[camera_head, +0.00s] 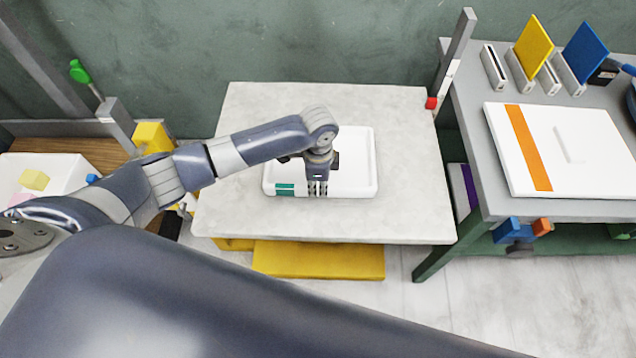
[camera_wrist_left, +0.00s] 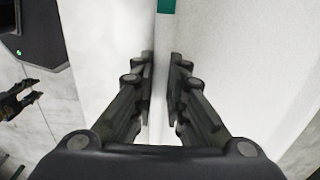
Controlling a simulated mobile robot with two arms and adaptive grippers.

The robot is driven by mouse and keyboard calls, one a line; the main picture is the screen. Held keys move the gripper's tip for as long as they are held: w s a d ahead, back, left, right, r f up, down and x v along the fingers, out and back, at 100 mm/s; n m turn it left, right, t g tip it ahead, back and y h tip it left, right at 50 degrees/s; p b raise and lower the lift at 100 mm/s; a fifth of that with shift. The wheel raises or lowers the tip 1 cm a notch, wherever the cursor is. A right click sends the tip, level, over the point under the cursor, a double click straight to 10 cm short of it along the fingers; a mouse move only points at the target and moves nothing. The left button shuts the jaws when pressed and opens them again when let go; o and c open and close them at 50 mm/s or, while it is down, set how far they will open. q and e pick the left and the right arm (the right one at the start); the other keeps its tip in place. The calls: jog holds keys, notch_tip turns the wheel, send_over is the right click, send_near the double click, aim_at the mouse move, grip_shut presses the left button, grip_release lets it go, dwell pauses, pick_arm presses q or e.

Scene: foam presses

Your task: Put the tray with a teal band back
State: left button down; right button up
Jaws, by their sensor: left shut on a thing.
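The white tray (camera_head: 357,160) lies on the pale stone-topped table, with a teal band (camera_head: 285,189) at the left of its near wall. My left gripper (camera_head: 317,190) points down at that near wall, just right of the band, and is shut on it. In the left wrist view, the fingers (camera_wrist_left: 161,88) stand on both sides of the white tray wall (camera_wrist_left: 159,118), and the teal band (camera_wrist_left: 166,6) shows at the top edge. A dark claw-like shape, perhaps my right gripper (camera_wrist_left: 18,100), shows at that view's left edge; its state is unclear.
The table (camera_head: 260,110) has bare stone around the tray. A grey post (camera_head: 455,55) stands between table and bench.

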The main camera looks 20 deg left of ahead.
pick_arm(q)
jog(key=shift+f, duration=0.15)
jog(key=c, duration=1.6)
grip_release()
notch_tip(320, 180, up, 12)
jog(key=shift+r, duration=0.2)
jog(key=shift+s, duration=0.1)
